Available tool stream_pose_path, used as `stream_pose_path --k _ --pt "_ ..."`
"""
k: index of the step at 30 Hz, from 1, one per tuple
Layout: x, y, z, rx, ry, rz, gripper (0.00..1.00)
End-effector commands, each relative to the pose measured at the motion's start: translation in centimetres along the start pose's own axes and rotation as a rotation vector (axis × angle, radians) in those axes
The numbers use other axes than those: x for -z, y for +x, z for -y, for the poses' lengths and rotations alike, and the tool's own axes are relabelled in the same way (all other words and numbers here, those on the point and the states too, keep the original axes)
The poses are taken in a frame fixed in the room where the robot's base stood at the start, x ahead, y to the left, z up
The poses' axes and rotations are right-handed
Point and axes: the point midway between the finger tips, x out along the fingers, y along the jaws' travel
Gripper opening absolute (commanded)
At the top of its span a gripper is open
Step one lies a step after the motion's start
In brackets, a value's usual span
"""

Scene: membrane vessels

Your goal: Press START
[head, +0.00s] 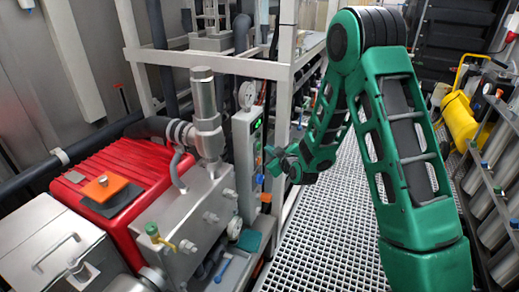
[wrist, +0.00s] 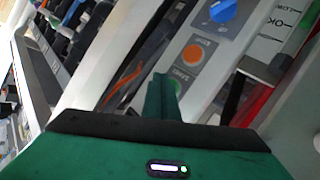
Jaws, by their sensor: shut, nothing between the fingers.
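The control panel (head: 246,152) is a narrow upright light grey box beside the metal frame in the head view. In the wrist view its face (wrist: 224,50) carries a blue knob (wrist: 223,11) and an orange round button (wrist: 193,55). Small labels sit by the button, too blurred to read surely, so I cannot tell which control is START. My gripper (head: 273,162) is just right of the panel, pointing at it. In the wrist view my gripper (wrist: 160,85) is shut and empty, its tips appearing just below and left of the orange button. Contact cannot be told.
A red ribbed machine (head: 130,165) and a steel block with valves (head: 200,205) stand left of the panel. A pale frame post (head: 283,100) rises close behind my gripper. Grating floor (head: 325,225) is open below my arm. A yellow cylinder (head: 457,118) and rack stand right.

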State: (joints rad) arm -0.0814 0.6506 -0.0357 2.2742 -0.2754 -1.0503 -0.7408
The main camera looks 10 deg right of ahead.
Motion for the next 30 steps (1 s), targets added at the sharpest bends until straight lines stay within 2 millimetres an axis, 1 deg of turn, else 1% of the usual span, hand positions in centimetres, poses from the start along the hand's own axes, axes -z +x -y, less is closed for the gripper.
stream_pose_path --k 16,30 --pt "0.01 0.01 0.01 0.000 0.000 0.000 0.00" --pt "0.55 0.46 0.43 0.000 0.000 0.000 0.00"
